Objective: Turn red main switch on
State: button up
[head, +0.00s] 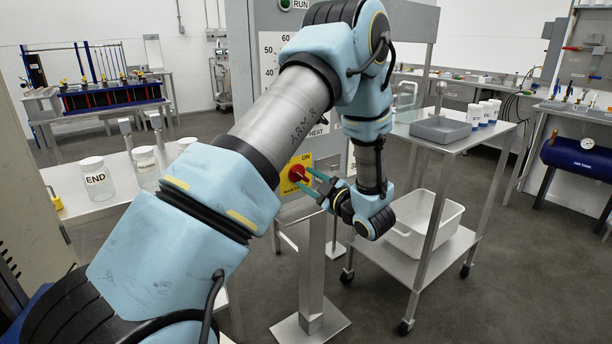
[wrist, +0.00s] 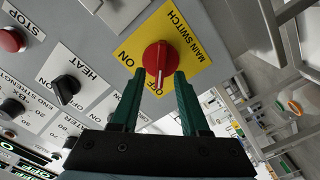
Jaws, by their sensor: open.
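The red main switch (wrist: 158,56) is a rotary knob on a yellow plate (wrist: 187,32) marked ON, OFF and MAIN SWITCH. In the wrist view the knob's white-marked handle points down the picture, by the OFF label. The switch also shows in the head view (head: 296,173), on the front of a grey panel. My gripper (wrist: 157,76) has green fingers, open, one on each side of the knob handle. Whether they touch it I cannot tell. In the head view my gripper (head: 311,183) reaches the switch from the right.
The panel also bears a black HEAT knob (wrist: 66,89) and a red STOP button (wrist: 11,40). A steel cart (head: 465,143) with a white bin (head: 425,222) on its lower shelf stands to the right. Jars (head: 97,178) stand on a table at left.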

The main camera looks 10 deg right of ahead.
jog(key=shift+w+a, duration=0.3)
jog(key=shift+w, duration=0.3)
grip_shut()
